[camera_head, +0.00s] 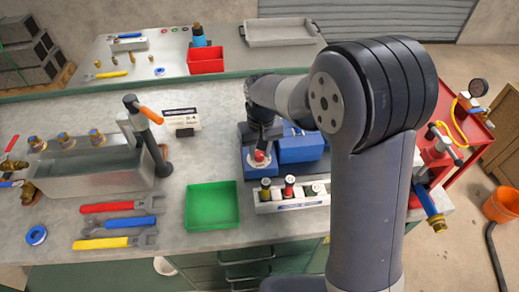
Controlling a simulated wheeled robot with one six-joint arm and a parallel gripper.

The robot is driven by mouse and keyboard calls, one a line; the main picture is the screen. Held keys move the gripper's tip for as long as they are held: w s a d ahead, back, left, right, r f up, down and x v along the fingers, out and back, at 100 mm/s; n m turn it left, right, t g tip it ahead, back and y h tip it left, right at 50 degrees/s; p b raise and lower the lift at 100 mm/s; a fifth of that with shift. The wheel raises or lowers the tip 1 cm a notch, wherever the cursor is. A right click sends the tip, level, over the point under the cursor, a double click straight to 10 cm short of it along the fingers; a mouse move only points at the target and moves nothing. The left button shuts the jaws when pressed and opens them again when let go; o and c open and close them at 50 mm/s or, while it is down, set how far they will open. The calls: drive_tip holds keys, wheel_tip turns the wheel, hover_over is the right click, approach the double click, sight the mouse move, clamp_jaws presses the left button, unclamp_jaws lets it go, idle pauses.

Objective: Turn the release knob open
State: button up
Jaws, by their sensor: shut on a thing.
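My gripper (260,147) points down at the blue unit (303,149) near the middle of the bench. It is shut on a small red knob (260,156) on the left part of that unit. Only a bit of the red knob shows below the fingers, and its turn angle cannot be told. My arm hides the unit's right end and part of the bench behind it.
A white rack (264,206) with several coloured fittings stands just in front of the unit. A green tray (212,206) lies to its left. Wrenches (118,224) and a metal tank (92,170) are further left. A red cart (470,137) stands at the right.

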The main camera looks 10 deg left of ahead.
sight(260, 152)
drive_tip(key=n, duration=0.4)
drive_tip(key=shift+n, duration=0.3)
drive_tip(key=n, duration=0.4)
drive_tip(key=shift+n, duration=0.4)
drive_tip(key=o, duration=1)
drive_tip(key=shift+r, duration=0.1)
drive_tip(key=r, duration=1)
drive_tip(key=shift+w+r, duration=0.2)
drive_tip(key=shift+r, duration=0.15)
